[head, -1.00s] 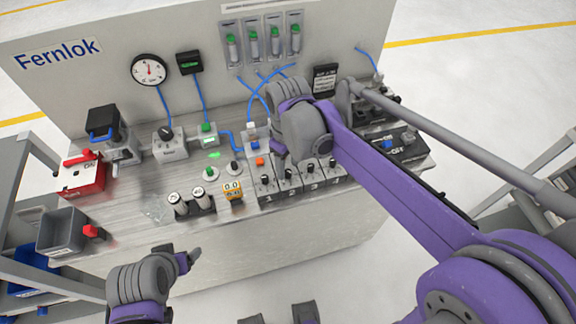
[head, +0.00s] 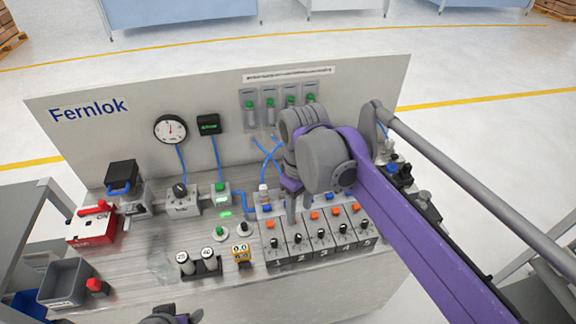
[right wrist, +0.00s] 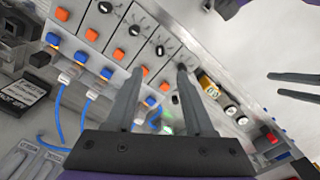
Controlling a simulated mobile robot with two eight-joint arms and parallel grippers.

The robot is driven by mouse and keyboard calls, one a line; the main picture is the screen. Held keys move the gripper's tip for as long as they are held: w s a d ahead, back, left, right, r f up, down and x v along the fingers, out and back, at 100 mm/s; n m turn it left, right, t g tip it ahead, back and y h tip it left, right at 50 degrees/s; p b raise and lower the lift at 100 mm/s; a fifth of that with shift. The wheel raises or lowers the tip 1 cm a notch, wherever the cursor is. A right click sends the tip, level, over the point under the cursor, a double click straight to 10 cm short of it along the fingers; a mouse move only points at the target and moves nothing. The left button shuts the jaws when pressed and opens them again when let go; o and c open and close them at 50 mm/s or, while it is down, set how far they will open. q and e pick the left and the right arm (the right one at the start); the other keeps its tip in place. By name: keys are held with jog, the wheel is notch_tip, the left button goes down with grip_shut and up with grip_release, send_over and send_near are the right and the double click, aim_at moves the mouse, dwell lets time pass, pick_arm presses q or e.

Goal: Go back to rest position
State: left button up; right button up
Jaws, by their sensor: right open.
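My right gripper (head: 292,207) is over the workbench, above the row of numbered switch modules (head: 320,242). In the right wrist view its two fingers (right wrist: 160,70) are spread, with nothing between them. The modules with orange buttons and black knobs lie beyond the fingertips. My left gripper (head: 172,316) is mostly cut off at the bottom edge of the head view. Two spread dark fingers (right wrist: 290,86), apparently my left gripper's, enter from the right in the right wrist view and hold nothing visible.
The bench's upright panel (head: 85,140) carries a round gauge (head: 170,130), a black display (head: 208,124) and green-topped cylinders. Blue cables run down to the bench. A red box (head: 92,225), a grey bin (head: 68,284) and a yellow meter (head: 241,253) stand at left and front.

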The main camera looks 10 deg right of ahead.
jog(key=shift+s, duration=0.1)
jog(key=s+d+f+m+t, duration=0.2)
jog(key=s+d+f+m, duration=0.1)
jog(key=s+f, duration=0.3)
jog(key=s+d+f+m+t, duration=0.3)
jog(key=s+f, duration=0.3)
jog(key=s, duration=0.2)
jog(key=shift+s+d+f+m, duration=0.25)
jog(key=shift+d+m, duration=0.1)
jog(key=shift+m, duration=0.25)
